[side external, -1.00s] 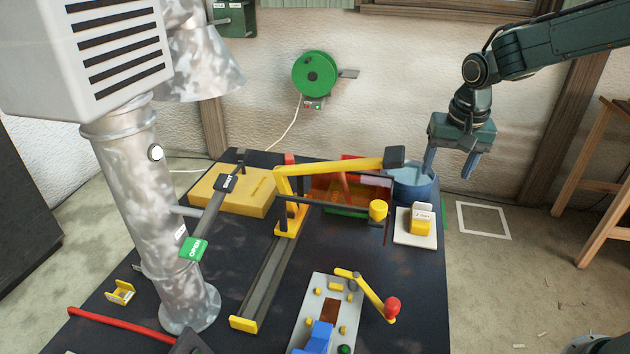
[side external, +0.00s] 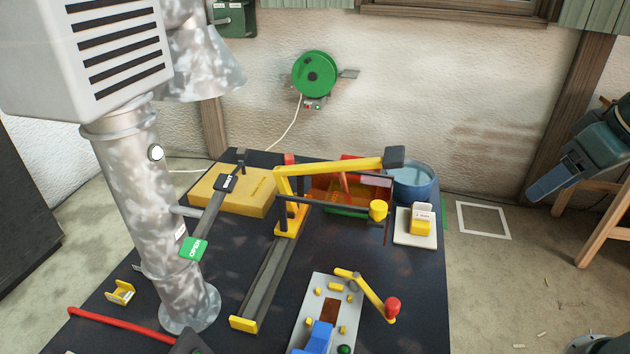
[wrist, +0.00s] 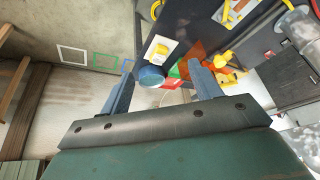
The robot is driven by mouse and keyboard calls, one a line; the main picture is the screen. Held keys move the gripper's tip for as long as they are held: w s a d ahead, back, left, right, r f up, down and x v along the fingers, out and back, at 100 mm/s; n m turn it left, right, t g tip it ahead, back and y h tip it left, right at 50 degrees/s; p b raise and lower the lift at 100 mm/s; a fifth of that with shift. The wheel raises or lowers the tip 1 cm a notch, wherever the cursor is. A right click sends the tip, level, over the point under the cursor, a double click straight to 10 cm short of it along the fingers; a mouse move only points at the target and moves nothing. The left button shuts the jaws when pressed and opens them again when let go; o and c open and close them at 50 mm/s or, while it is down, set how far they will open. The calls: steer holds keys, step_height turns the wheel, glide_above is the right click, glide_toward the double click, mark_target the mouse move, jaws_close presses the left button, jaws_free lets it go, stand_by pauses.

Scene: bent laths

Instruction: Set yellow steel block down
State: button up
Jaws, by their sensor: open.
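A small yellow block (side external: 420,227) with a white labelled piece at its top sits on a white square plate (side external: 402,240) at the table's right edge. I take it for the yellow steel block. It also shows in the wrist view (wrist: 161,50), on its plate beyond my fingers. My gripper (side external: 537,190) is at the far right of the side view, well apart from the block and off the table. In the wrist view my gripper's two fingers (wrist: 160,68) are spread with nothing between them.
A blue bucket of liquid (side external: 414,186) stands behind the plate. A yellow lever arm (side external: 340,167) reaches across the red and green bin. White (side external: 484,221) and green outlines mark the floor. A wooden stool (side external: 606,200) is close to my gripper at right.

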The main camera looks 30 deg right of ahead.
steer(key=shift+s+a+f+n+t, duration=0.15)
steer(key=shift+s+n, duration=0.15)
steer(key=shift+s, duration=0.65)
steer(key=shift+s+a+f+n+t, duration=0.15)
steer(key=shift+s+n, duration=0.15)
steer(key=shift+s, duration=0.65)
steer(key=shift+d, duration=0.1)
